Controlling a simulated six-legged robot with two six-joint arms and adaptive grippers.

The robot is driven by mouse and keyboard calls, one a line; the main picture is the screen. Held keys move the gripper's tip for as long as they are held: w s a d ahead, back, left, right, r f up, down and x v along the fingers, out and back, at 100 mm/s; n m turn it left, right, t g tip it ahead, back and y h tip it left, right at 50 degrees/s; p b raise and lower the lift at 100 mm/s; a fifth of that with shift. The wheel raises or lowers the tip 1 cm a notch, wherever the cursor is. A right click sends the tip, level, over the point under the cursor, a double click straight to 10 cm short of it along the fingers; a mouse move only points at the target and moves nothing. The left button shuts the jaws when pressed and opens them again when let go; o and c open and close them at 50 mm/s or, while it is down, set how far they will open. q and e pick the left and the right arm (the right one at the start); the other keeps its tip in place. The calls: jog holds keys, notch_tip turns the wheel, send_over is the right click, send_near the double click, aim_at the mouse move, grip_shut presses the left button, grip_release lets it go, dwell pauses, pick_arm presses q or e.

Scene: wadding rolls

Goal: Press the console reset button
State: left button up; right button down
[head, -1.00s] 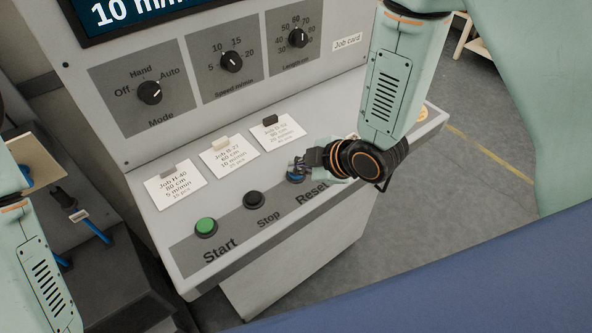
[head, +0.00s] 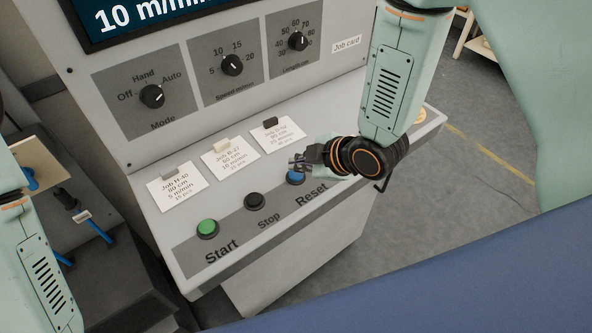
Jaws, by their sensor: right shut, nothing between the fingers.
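The blue reset button (head: 295,178) sits on the console's sloped front panel (head: 330,190), above the printed word "Reset". My right gripper (head: 296,163) is shut and empty. Its fingertips are just above and behind the button in the picture, with the button's blue top showing below them. I cannot tell whether the fingers touch it. My right arm comes down from the upper right. Part of my left arm shows at the lower left, but its gripper is not in view.
The green start button (head: 206,228) and black stop button (head: 254,201) are left of the reset button. Several job cards (head: 229,157) lie behind the buttons. The mode knob (head: 152,96), speed knob (head: 232,65) and length knob (head: 298,41) are on the upright panel.

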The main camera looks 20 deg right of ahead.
aim_at(299, 176)
jog(key=shift+r, duration=0.1)
notch_tip(299, 176, up, 5)
jog(key=p, duration=0.4)
dwell(0.8)
jog(key=shift+s+f, duration=0.1)
jog(key=shift+f, duration=0.1)
